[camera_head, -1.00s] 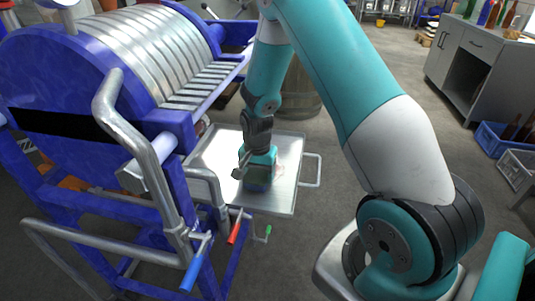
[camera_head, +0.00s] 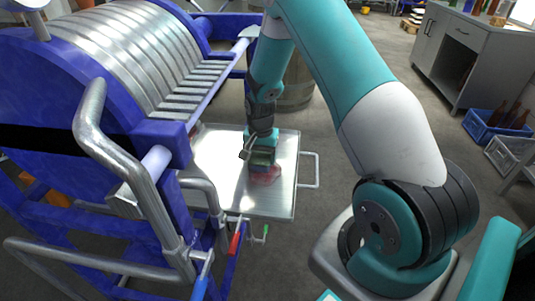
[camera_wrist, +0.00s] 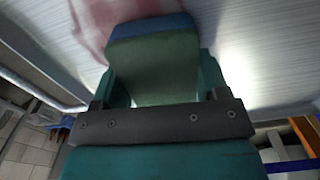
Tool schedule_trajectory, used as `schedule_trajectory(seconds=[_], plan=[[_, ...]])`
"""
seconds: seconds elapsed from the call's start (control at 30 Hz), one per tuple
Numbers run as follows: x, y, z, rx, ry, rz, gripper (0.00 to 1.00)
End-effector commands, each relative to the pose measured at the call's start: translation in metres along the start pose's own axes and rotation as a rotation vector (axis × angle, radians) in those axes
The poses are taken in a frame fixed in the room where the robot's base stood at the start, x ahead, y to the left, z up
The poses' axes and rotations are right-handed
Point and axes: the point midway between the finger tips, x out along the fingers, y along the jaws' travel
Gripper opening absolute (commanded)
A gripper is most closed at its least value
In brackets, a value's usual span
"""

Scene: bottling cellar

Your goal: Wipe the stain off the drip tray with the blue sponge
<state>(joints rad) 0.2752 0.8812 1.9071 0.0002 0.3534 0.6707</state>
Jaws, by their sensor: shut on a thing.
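The drip tray (camera_head: 213,182) is a flat, shiny metal plate beside the blue machine. A reddish stain (camera_head: 266,176) lies on its right half. It also shows as a pink smear at the top of the wrist view (camera_wrist: 91,22). My gripper (camera_head: 261,146) points down over the tray and is shut on the sponge (camera_head: 262,158). In the wrist view the sponge (camera_wrist: 153,68) is between the fingers, green along its body and blue at its far end. In the head view it overlaps the stain's back edge. I cannot tell whether it touches the tray.
The blue machine (camera_head: 60,75) with a metal slatted drum and pipes stands close on the left. A wooden barrel (camera_head: 297,85) is behind the tray. A grey cabinet (camera_head: 465,60) and bottle crates (camera_head: 490,128) stand at the right. Open floor lies between.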

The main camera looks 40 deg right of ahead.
Motion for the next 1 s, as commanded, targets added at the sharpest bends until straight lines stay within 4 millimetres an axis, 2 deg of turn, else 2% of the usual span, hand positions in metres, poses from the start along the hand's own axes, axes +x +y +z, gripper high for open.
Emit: schedule_trajectory(seconds=[0.17,0.3,0.8,1.0], plan=[[0.000,0.001,-0.009,-0.006,0.001,-0.001,0.49],[-0.023,0.001,-0.008,-0.007,0.001,-0.001,0.49],[-0.067,0.001,-0.008,-0.007,0.000,0.000,0.49],[-0.077,0.000,-0.007,-0.009,-0.001,0.000,0.49]])
